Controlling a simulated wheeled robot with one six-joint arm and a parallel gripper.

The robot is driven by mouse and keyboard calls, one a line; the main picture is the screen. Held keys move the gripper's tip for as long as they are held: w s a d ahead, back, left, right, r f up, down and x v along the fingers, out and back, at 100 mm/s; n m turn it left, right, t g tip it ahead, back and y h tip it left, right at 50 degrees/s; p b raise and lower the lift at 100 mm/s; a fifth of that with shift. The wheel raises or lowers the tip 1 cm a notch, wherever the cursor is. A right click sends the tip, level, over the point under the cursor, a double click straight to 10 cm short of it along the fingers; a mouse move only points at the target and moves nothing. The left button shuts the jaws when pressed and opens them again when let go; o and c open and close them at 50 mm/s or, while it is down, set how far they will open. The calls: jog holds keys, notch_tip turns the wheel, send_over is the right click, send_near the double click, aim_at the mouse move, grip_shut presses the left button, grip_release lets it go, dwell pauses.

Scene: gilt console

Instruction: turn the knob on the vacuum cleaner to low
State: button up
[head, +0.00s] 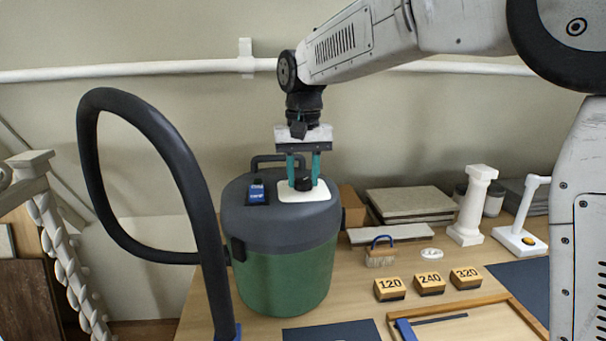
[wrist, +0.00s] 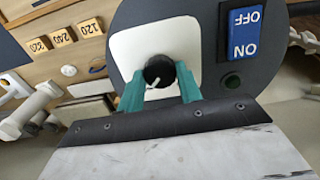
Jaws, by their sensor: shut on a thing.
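The vacuum cleaner (head: 285,270) is a green drum with a dark grey lid, standing on the workbench. Its black knob (head: 303,183) sits on a white square plate (head: 315,195) on the lid. In the wrist view the knob (wrist: 158,72) has a white pointer mark directed toward its lower left. My gripper (head: 303,176) comes straight down from above, its teal fingers shut on the knob, one on each side. In the wrist view the fingers (wrist: 160,82) partly hide the knob's sides. No setting labels are readable on the plate.
A blue on/off switch (wrist: 243,34) is beside the plate. A black hose (head: 190,180) loops up at the left. Blocks marked 120 (head: 389,289), 240 (head: 430,284) and 320 (head: 466,278), a brush (head: 381,252) and a white column (head: 473,207) stand to the right.

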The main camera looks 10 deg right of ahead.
jog(key=shift+n, duration=0.3)
jog(key=n, duration=0.3)
jog(key=shift+n, duration=0.4)
jog(key=n, duration=0.4)
jog(key=shift+n, duration=0.3)
jog(key=n, duration=0.8)
jog(key=shift+n, duration=0.3)
jog(key=o, duration=1)
